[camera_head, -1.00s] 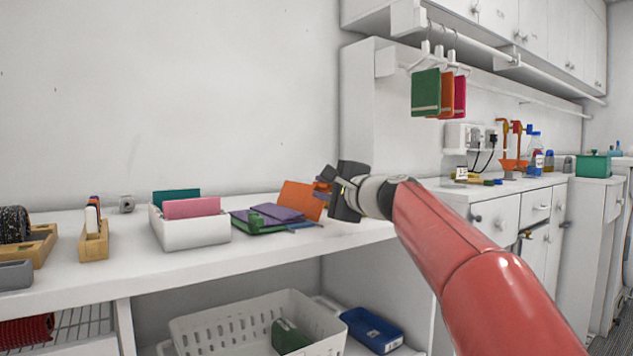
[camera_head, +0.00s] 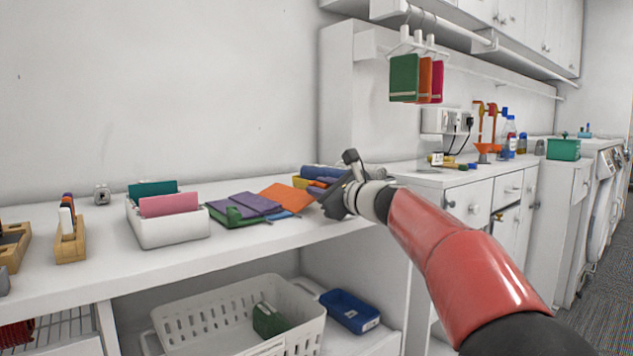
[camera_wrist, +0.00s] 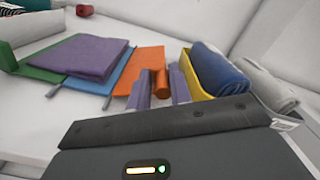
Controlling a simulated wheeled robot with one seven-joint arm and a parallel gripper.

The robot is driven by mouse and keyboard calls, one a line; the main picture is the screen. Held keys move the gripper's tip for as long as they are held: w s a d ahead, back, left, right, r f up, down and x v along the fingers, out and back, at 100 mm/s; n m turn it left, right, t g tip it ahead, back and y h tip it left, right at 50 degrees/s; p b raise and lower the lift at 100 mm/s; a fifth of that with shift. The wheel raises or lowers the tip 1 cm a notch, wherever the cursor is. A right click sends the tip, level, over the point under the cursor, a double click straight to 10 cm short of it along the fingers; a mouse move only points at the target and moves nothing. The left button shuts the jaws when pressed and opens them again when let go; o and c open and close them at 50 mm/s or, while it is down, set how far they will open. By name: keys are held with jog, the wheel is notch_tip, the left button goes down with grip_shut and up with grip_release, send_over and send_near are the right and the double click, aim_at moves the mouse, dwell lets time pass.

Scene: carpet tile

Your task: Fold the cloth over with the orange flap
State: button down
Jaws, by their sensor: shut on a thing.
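The cloth lies on the white counter, with a purple layer (camera_head: 246,204) over green (camera_head: 225,214) and blue (camera_head: 280,215) parts. Its orange flap (camera_head: 287,198) slopes low on the right side, toward my gripper; it also shows in the wrist view (camera_wrist: 138,70). In the wrist view, my gripper (camera_wrist: 160,78) has its two purplish fingers shut on a rounded orange piece at the flap's right side. How that piece joins the flap is hard to see. In the head view my dark gripper body hides the fingertips.
A yellow bin (camera_wrist: 199,83) with rolled blue (camera_wrist: 218,70) and grey cloths stands close right of my fingers. A white box (camera_head: 170,230) with coloured cards stands left of the cloth. The counter's front edge is near; a white basket (camera_head: 240,325) sits below.

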jog(key=shift+w+d+f+m, duration=0.1)
jog(key=shift+w+d+m, duration=0.15)
jog(key=shift+d+m, duration=0.35)
jog(key=shift+d+f, duration=0.1)
jog(key=shift+f, duration=0.05)
jog(key=c, duration=1.4)
grip_release()
jog(key=shift+w+d, duration=0.1)
jog(key=shift+a+f, duration=0.1)
jog(key=shift+a, duration=0.15)
jog(key=b+v, duration=0.1)
jog(key=v, duration=0.7)
